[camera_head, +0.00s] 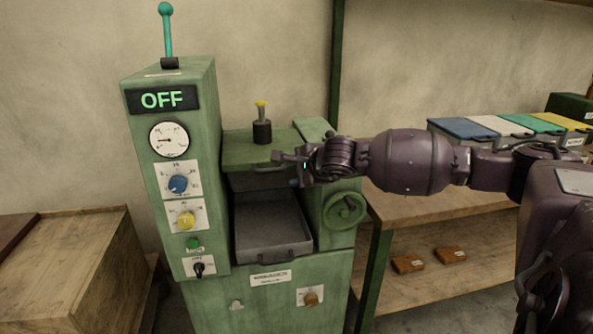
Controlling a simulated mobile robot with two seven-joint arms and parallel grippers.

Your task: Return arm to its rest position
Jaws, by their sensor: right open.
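My right arm (412,162), dark purple, reaches in from the right, stretched almost level across the picture. My right gripper (284,168) is at its left end, in front of the upper part of the green machine (270,300). Its fingers are small in view and open, with nothing seen between them. It appears above the grey metal tray (270,247); whether it touches the machine I cannot tell. The wrist hides part of the machine's top right side. My left gripper is not in view.
The control column (182,240) reads OFF and has a teal lever (168,35) on top. A handwheel (345,208) is on the machine's right side. A wooden shelf (440,203) with colored-lid bins (463,129) stands at right. A wooden crate (75,270) is at left.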

